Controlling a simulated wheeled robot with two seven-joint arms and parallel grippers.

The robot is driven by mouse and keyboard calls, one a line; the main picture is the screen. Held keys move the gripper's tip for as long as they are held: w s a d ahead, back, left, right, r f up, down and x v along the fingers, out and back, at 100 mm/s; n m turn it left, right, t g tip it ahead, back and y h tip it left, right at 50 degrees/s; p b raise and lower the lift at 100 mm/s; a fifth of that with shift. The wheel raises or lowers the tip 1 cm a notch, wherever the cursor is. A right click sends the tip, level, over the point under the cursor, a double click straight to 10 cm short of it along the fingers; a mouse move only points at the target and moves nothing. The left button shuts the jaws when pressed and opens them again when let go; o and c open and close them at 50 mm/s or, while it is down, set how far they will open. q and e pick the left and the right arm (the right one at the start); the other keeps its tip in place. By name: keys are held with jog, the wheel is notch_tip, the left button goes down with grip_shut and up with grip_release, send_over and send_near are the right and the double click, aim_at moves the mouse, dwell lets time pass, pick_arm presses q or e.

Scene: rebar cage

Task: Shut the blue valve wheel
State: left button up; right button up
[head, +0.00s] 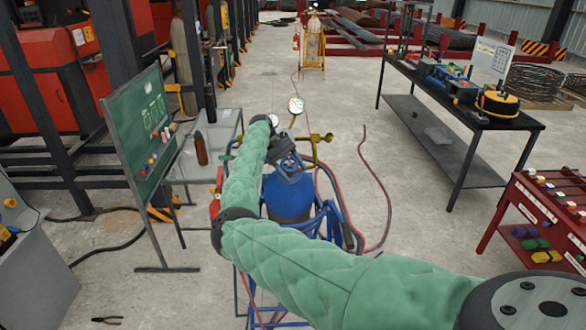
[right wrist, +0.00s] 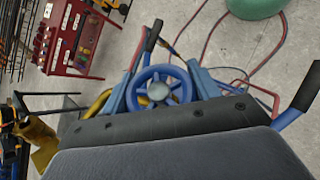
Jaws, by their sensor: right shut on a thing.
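The blue valve wheel (right wrist: 158,90) shows in the right wrist view as a round spoked wheel with a pale hub. My right gripper (right wrist: 165,91) has one finger on each side of the wheel and is shut on its rim. In the head view my right gripper (head: 288,162) is at the top of the blue gas cylinder (head: 288,198), and it hides most of the wheel there. The cylinder stands upright in a blue tube cart (head: 335,222). My left gripper is in neither view.
A pressure gauge (head: 296,105) and brass fitting (head: 325,137) stand close to my gripper. Red hoses (head: 388,205) trail on the floor. A green board (head: 148,125) stands left, a dark workbench (head: 430,85) right, and a red rack (head: 535,205) lower right.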

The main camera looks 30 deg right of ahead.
aim_at(286, 160)
jog(key=shift+a+f+m+y, duration=0.1)
jog(key=shift+a+m+y, duration=0.05)
jog(key=shift+m+y, duration=0.3)
dwell(0.4)
jog(key=o, duration=1)
jog(key=shift+c, duration=0.2)
jog(key=b+v, duration=0.2)
jog(key=v, duration=0.3)
jog(key=shift+w, duration=0.1)
jog(key=shift+b+v, duration=0.6)
jog(key=shift+v, duration=0.8)
